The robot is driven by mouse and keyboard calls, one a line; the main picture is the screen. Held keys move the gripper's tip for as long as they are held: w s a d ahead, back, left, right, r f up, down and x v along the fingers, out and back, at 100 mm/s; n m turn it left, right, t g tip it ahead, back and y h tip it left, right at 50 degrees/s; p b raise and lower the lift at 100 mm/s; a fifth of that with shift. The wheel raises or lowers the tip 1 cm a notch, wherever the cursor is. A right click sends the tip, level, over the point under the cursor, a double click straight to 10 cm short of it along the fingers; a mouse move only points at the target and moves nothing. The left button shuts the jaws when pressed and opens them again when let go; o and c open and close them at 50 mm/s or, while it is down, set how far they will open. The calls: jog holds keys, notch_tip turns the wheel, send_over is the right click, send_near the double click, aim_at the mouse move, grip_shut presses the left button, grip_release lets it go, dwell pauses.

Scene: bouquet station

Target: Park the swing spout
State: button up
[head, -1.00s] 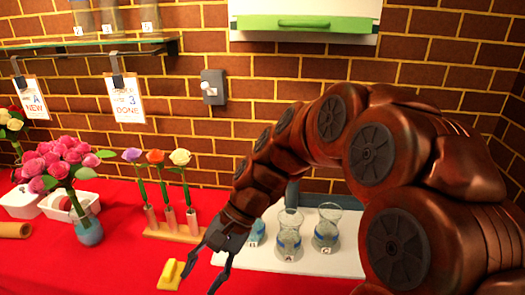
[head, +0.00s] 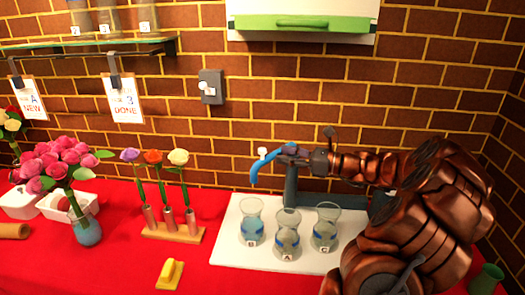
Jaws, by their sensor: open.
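The blue curved swing spout (head: 264,168) is above the white tray (head: 228,243) in the head view, its tip pointing down above the left glass vase (head: 251,222). A white knob (head: 262,151) sits at its upper bend. A dark grey post (head: 291,188) stands below and behind it. My gripper (head: 299,152) is open at the right end of the spout, close to it; I cannot tell whether a finger touches it. The front glass vase (head: 287,238) and right glass vase (head: 325,228) stand on the tray. The vases carry small letter labels.
Left of the tray are a wooden holder (head: 158,232) with three flowers, a yellow block (head: 170,275) and a vase of pink roses (head: 88,232). A wall switch (head: 211,87) and a cabinet (head: 303,15) are above. The red table is clear in front of the tray.

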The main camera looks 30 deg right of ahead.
aim_at(262, 149)
jog(key=p+x, duration=0.1)
jog(key=x, duration=0.6)
jog(key=shift+w+a+p, duration=0.1)
jog(key=shift+w+p, duration=0.15)
jog(key=shift+p, duration=0.05)
grip_shut()
dwell(0.5)
